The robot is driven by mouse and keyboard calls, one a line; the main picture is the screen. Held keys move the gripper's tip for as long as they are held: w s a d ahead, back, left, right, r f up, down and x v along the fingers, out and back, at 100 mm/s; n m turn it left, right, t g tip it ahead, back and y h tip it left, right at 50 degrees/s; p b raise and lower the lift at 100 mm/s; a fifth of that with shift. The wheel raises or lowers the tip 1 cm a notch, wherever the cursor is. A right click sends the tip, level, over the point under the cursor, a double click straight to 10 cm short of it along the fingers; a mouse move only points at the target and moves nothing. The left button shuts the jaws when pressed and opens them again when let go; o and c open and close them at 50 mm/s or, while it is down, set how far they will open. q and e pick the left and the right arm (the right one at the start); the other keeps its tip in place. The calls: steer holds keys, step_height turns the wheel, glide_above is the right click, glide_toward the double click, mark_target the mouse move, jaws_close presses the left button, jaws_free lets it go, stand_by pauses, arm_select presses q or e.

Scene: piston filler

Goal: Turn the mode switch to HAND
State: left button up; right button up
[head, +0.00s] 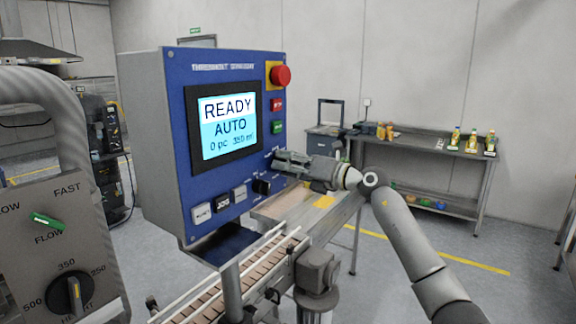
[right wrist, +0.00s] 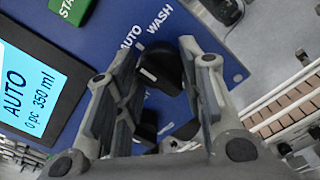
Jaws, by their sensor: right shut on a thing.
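The mode switch (right wrist: 168,66) is a black knob with a white mark on the blue panel. In the right wrist view the labels AUTO and WASH show beside it; I cannot see the HAND label. My right gripper (right wrist: 160,85) is shut on this knob, with one finger on either side. In the head view the right gripper (head: 282,160) is at the right side of the panel and hides the switch. The screen (head: 228,125) reads READY, AUTO, 0 pc, 350 ml. My left gripper is not in view.
Below the gripper are another black knob (head: 262,187) and several square buttons. A red emergency stop (head: 281,76) and a green button (head: 278,127) sit above. A conveyor (head: 225,290) runs below the panel. A grey dial housing (head: 60,240) stands at left.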

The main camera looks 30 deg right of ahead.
steer(key=shift+f, duration=0.1)
steer(key=n+b, duration=0.5)
steer(key=n, duration=0.1)
steer(key=shift+f, duration=0.1)
steer(key=shift+n+b, duration=0.8)
steer(key=shift+n, duration=0.7)
steer(key=o, duration=1)
steer(key=shift+o, duration=0.2)
